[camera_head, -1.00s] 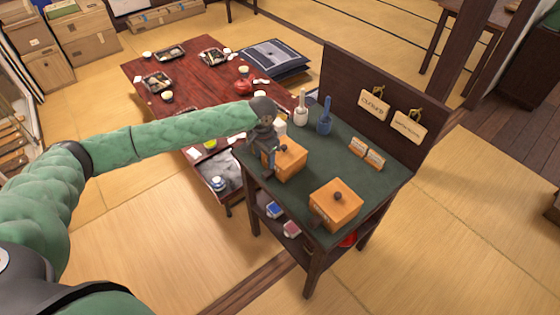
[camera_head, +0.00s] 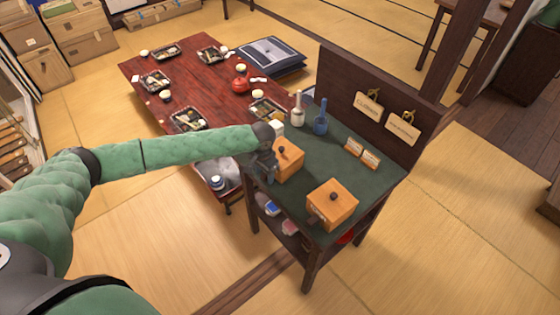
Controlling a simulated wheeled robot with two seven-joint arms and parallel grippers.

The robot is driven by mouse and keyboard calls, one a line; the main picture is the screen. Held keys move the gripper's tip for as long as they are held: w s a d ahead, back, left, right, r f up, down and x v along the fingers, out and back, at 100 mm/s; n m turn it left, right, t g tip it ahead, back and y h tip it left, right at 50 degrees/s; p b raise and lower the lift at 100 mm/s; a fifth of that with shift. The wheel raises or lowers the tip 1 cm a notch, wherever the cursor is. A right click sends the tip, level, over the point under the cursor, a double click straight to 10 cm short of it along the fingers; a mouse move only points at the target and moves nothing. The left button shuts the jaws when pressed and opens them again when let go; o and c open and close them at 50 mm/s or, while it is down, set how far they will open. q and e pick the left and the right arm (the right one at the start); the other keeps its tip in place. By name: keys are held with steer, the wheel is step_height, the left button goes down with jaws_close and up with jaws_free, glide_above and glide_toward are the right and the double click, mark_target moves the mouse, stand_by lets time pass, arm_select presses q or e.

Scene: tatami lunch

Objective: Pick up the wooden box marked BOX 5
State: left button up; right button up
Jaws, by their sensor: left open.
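Two orange-brown wooden boxes with dark knobs stand on the dark green top of a small stand (camera_head: 350,160). The nearer box (camera_head: 332,204) is at the front right of the top. The farther box (camera_head: 289,162) is at its left edge. No BOX 5 marking is readable on either. My left gripper (camera_head: 265,168) is at the left side of the farther box, pointing down, with its jaws open. I cannot tell whether it touches the box. Part of that box's left side is hidden behind the gripper. My right gripper is not in view.
A white bottle-like item (camera_head: 298,110) and a blue one (camera_head: 321,118) stand behind the boxes. A dark back panel (camera_head: 375,90) rises behind. A low red table (camera_head: 190,85) with dishes lies beyond.

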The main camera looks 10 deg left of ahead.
arm_select(q)
steer(key=shift+f, duration=0.25)
jaws_close()
steer(key=shift+r, duration=0.15)
